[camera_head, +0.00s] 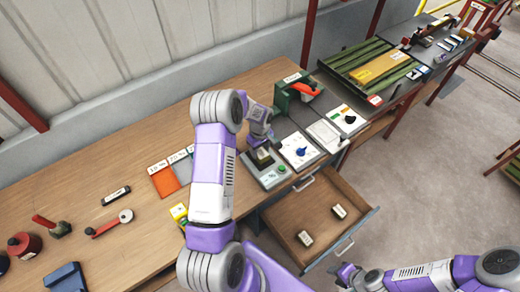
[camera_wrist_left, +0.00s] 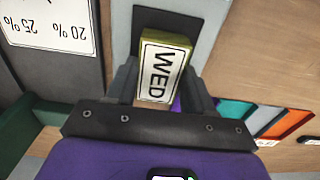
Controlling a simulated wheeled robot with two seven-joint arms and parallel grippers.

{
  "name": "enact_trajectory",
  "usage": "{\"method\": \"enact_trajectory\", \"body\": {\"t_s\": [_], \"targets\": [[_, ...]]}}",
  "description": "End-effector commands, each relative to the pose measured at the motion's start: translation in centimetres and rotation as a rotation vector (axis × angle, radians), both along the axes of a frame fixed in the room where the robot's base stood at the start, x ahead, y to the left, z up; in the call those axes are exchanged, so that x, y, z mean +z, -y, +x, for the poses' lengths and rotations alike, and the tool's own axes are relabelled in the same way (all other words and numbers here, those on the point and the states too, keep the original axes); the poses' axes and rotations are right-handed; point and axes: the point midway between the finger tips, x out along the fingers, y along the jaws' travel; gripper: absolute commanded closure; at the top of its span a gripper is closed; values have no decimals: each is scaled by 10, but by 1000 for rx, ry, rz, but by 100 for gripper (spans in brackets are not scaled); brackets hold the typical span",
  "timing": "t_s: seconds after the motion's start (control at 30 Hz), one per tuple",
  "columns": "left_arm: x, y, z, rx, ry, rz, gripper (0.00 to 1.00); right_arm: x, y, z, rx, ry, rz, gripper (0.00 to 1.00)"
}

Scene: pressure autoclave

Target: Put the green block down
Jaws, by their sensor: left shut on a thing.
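The green block (camera_wrist_left: 160,68) is olive green, with a white label reading "WED" facing the left wrist camera. My left gripper (camera_wrist_left: 160,85) is shut on it, one finger on each side. In the head view, the left gripper (camera_head: 261,145) is over the grey device (camera_head: 271,179) at the table's right part, with the block (camera_head: 263,160) at its tips. I cannot tell whether the block touches the surface below. My right gripper (camera_head: 347,273) is at the bottom, right of the drawer; its jaws are too small to read.
An open drawer (camera_head: 320,215) holds two small labelled blocks. A white panel with a blue knob (camera_head: 298,150) and a green stand with a red handle (camera_head: 298,88) are close by.

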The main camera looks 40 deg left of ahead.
Motion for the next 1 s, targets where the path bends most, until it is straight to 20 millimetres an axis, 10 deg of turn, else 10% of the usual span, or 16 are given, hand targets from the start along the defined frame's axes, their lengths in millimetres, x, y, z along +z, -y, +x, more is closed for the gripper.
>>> {"method": "enact_trajectory", "body": {"t_s": [0.13, 0.17, 0.3, 0.7, 1.0], "targets": [[-5, 0, 0, 0, 0, 0, 79, -5, 0, 0, 0, 0, 0, 61], [-4, 0, 0, 1, -1, 0, 45, -4, 0, 0, 0, 0, 0, 61], [-3, 0, 0, 0, -1, 0, 23, -4, 0, 0, 0, 0, 0, 61], [3, 0, 0, 0, -1, -1, 22, 2, 0, 0, 0, 0, 0, 61], [62, 0, 0, 0, 3, 1, 22, -4, 0, 0, 0, 0, 0, 61]]}}
